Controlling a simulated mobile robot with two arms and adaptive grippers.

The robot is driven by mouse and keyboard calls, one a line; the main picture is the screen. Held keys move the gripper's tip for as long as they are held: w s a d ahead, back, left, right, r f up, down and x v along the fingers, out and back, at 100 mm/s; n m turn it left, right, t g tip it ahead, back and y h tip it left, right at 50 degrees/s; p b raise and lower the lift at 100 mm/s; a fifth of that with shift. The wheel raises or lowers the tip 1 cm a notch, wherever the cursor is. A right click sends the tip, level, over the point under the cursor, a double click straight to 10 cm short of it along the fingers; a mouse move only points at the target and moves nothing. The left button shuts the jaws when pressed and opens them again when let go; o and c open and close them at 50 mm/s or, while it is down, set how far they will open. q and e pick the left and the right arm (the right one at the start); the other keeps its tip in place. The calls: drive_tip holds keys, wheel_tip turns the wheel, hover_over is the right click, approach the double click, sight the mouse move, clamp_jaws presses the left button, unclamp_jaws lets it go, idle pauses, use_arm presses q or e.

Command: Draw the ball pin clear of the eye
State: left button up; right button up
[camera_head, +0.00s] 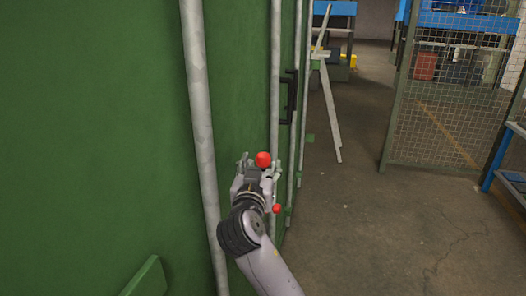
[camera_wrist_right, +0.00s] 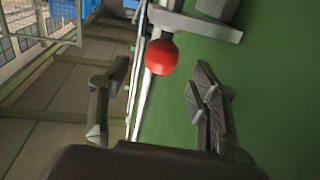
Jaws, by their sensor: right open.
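A ball pin with a red ball head (camera_head: 263,159) is at the green door's grey upright bar, right at my right gripper (camera_head: 258,167). In the right wrist view a red ball (camera_wrist_right: 162,57) sits just ahead of the open fingers (camera_wrist_right: 161,82), between their lines, with a grey metal bracket (camera_wrist_right: 195,24) behind it. The fingers stand apart on either side and hold nothing; I see no clear contact. The pin's shaft and the eye are hidden or too small to make out. My left gripper is not in view.
A second red ball (camera_head: 277,209) shows lower, just right of my wrist. Grey vertical bars (camera_head: 203,120) and a black handle (camera_head: 289,97) are on the green wall (camera_head: 95,130). A mesh gate (camera_head: 445,110) stands right; the floor (camera_head: 345,220) between is clear.

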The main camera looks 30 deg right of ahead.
sight(262, 161)
drive_tip(key=p+x, duration=0.1)
drive_tip(key=x, duration=0.3)
drive_tip(key=shift+r, duration=0.1)
drive_tip(key=shift+w+d, duration=0.2)
drive_tip(key=shift+w, duration=0.05)
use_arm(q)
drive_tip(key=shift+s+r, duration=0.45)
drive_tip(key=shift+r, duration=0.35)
use_arm(e)
drive_tip(key=shift+c, duration=0.6)
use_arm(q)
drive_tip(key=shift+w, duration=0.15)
use_arm(e)
clamp_jaws()
